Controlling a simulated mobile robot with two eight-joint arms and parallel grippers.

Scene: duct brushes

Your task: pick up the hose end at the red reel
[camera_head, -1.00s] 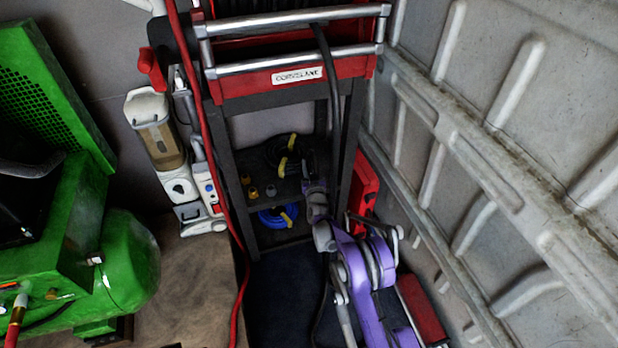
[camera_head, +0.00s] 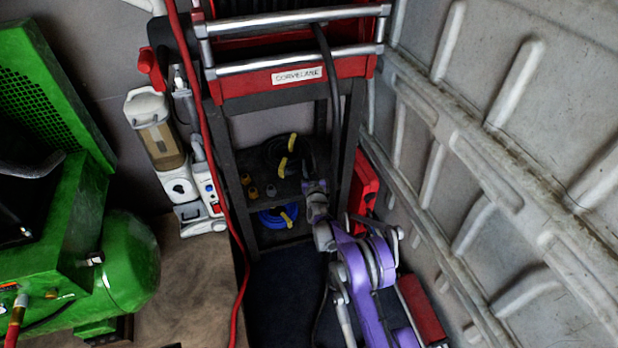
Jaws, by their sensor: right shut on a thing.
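The red reel (camera_head: 350,66) sits on top of a dark stand, with silver bars and a white label. A black hose (camera_head: 329,75) comes over its front bars and hangs down on the right side of the stand. My right arm, purple and grey, reaches up from the lower right. My right gripper (camera_head: 316,172) is at the hanging hose, in front of the stand's shelf, and is shut on it. The fingertips are small and dark, so the exact grip and the hose's tip are hard to see. My left gripper is not in view.
A red hose (camera_head: 212,150) runs down the stand's left side to the floor. A blue coil (camera_head: 279,215) and a black coil lie on the shelves. A green compressor (camera_head: 125,260) stands at left, a white-grey vacuum (camera_head: 160,140) beside the stand. A ribbed wall (camera_head: 500,170) bounds the right.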

